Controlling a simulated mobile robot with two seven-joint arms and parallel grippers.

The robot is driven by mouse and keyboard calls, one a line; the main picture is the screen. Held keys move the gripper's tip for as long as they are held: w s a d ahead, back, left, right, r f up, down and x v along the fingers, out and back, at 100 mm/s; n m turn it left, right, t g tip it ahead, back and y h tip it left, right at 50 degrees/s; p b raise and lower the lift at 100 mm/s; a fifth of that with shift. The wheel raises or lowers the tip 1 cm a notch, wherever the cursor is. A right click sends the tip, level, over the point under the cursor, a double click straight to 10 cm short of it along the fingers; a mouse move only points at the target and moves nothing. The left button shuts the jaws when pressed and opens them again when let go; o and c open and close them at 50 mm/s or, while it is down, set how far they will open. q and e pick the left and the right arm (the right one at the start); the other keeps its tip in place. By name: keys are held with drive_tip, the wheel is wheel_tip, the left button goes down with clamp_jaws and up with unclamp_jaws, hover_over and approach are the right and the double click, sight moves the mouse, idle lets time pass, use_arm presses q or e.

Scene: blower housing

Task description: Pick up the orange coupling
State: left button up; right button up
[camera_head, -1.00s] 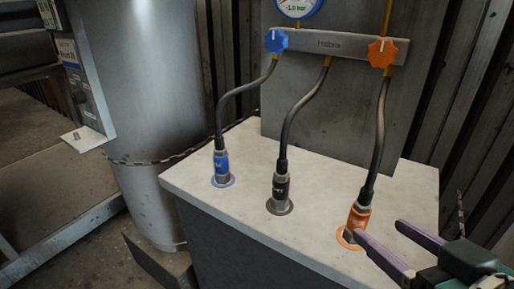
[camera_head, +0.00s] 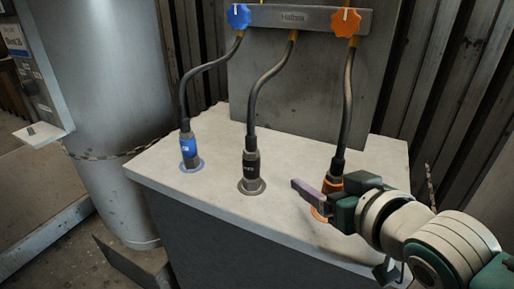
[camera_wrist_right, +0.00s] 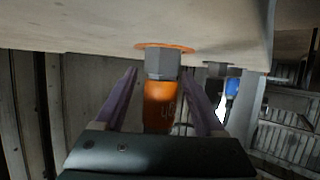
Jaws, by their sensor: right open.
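The orange coupling (camera_wrist_right: 160,102) stands on its orange ring on the white bench top, with a dark hose (camera_head: 346,105) rising from it. In the head view its upper part (camera_head: 331,182) shows and the rest is mostly hidden by my right gripper (camera_head: 312,190). In the right wrist view the two purple fingers of my right gripper (camera_wrist_right: 162,95) are apart, one on each side of the coupling, with visible gaps. The fingers are open and do not visibly touch it. My left gripper is not in view.
A black coupling (camera_head: 251,165) and a blue coupling (camera_head: 189,150) stand left of the orange one on the bench top (camera_head: 205,205). Hoses rise to a manifold (camera_head: 295,18) with blue and orange knobs. A chain (camera_head: 95,155) hangs by the large cylinder (camera_head: 100,110).

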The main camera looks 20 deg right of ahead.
drive_tip(key=shift+c, duration=0.2)
clamp_jaws()
idle(0.4)
